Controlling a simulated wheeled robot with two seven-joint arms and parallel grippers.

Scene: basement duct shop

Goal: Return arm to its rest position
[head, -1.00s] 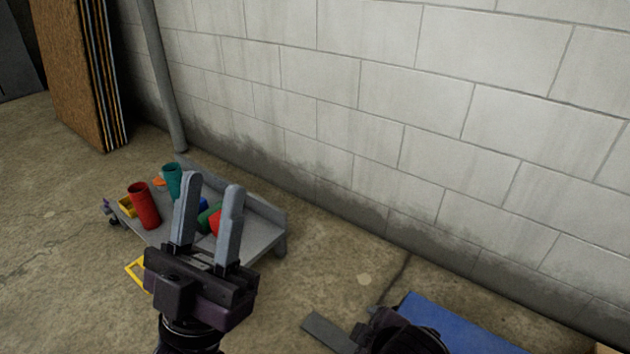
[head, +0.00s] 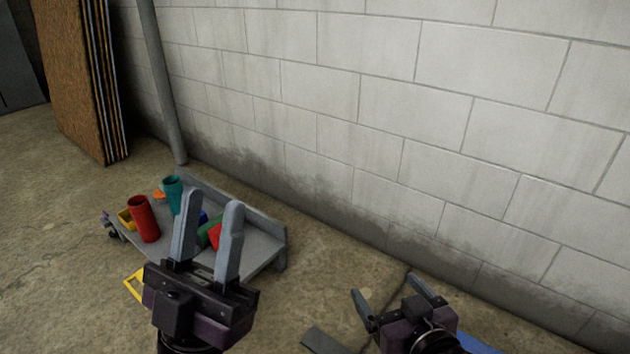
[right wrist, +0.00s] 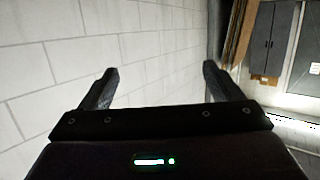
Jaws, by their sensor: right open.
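My left gripper (head: 212,200) points up in the lower left of the head view, its grey fingers apart with nothing held between them. It stands in front of a low grey cart and hides part of the things on it. My right gripper (head: 385,284) is at the lower right of the head view, fingers apart and empty, above the floor near the wall. In the right wrist view, its two fingers (right wrist: 158,70) are spread, with only the wall and room behind them.
The low grey cart (head: 262,248) holds a red cup (head: 144,219), a teal cup (head: 173,194) and other coloured pieces. A block wall (head: 400,110) runs behind. A pipe (head: 161,80) and stacked boards (head: 70,80) stand at left. A blue surface (head: 474,343) shows beside my right gripper.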

